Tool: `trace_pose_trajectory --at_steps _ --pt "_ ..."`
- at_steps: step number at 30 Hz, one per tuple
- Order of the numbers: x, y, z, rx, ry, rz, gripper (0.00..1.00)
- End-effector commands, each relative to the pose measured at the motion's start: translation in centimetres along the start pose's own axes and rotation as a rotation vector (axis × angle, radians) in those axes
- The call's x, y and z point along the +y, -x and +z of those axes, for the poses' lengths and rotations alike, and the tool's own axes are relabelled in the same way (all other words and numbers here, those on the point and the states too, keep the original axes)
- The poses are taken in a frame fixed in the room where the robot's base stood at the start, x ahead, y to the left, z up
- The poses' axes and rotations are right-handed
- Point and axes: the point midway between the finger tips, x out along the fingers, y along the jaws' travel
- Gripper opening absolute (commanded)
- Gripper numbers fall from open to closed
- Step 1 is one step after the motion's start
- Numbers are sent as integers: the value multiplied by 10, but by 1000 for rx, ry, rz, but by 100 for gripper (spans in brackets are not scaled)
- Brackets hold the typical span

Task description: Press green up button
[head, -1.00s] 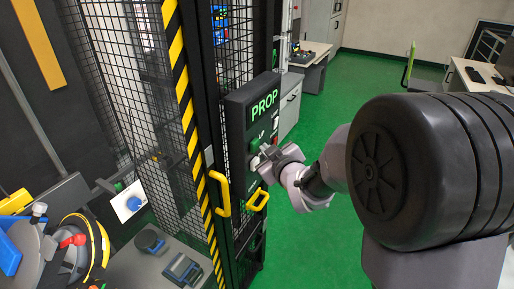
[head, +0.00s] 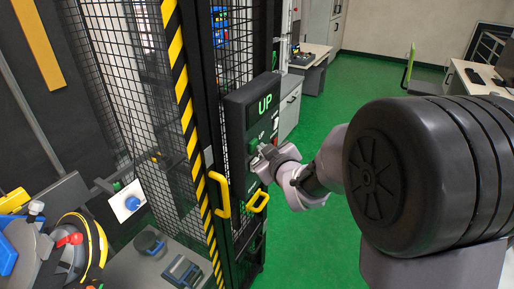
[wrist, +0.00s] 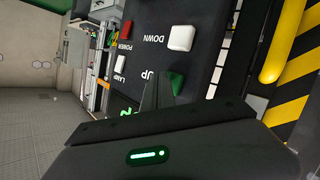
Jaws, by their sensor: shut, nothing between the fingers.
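The control panel (head: 237,112) is a dark box on the front of the mesh cage, with a lit display (head: 265,105) reading "UP" in green. In the wrist view the green button (wrist: 177,84) sits beside the label "UP". My gripper (head: 256,161) is shut and empty, with its tip at the panel face. In the wrist view the dark fingertips (wrist: 160,76) overlap the edge of the green button. They look to be at or against it; how far it is pushed in is hidden.
A white button (wrist: 181,38) by "DOWN" and a red one (wrist: 126,29) by "POWER" sit close by. Yellow handles (head: 257,201) stick out below the panel. The striped cage post (head: 189,130) stands to its left. Green floor (head: 335,110) is open behind.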

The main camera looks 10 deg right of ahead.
Motion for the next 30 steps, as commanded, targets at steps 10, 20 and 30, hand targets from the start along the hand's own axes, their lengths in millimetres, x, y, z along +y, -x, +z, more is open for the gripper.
trace_pose_trajectory --at_steps 10,20,30 --pt "0 0 -1 1 0 0 0" --pt "8 10 8 1 0 1 0" --pt "9 13 10 0 -1 0 0"
